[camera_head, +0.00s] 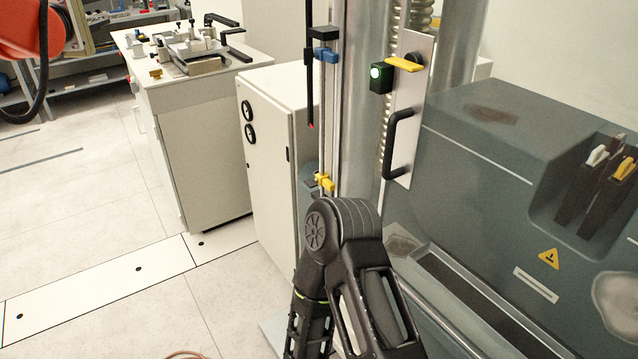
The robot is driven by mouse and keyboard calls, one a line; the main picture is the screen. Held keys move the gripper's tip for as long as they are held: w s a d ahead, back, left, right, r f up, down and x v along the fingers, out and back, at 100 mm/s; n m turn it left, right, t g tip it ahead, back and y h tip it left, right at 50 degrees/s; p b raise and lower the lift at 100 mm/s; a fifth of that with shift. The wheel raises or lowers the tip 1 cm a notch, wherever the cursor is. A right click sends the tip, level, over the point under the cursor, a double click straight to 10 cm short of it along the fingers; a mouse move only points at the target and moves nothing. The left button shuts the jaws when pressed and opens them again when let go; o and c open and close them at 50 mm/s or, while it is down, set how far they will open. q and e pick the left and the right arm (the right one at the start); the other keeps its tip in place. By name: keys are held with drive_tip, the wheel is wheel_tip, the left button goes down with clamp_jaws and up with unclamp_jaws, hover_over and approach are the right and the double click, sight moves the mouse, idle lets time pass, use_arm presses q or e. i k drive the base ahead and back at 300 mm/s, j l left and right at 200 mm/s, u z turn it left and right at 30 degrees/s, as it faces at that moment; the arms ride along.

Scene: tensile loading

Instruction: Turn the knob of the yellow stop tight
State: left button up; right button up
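A small yellow stop (325,183) sits low on a pair of thin vertical rods beside the machine's grey column. Its knob cannot be made out clearly at this size. A similar blue stop (327,54) is higher on the same rods. A black jointed link of one of my arms rises from the bottom middle, its rounded joint just below the yellow stop in the picture. The rods below the stop are hidden behind this link. Neither of my grippers shows, and I cannot tell whether the arm touches the stop.
The large grey machine body (470,150) fills the right. A white cabinet (275,140) stands behind left. The floor at left is mostly clear.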

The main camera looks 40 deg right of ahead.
sight(312, 183)
drive_tip(key=i+j+z, duration=0.15)
drive_tip(key=z, duration=1.55)
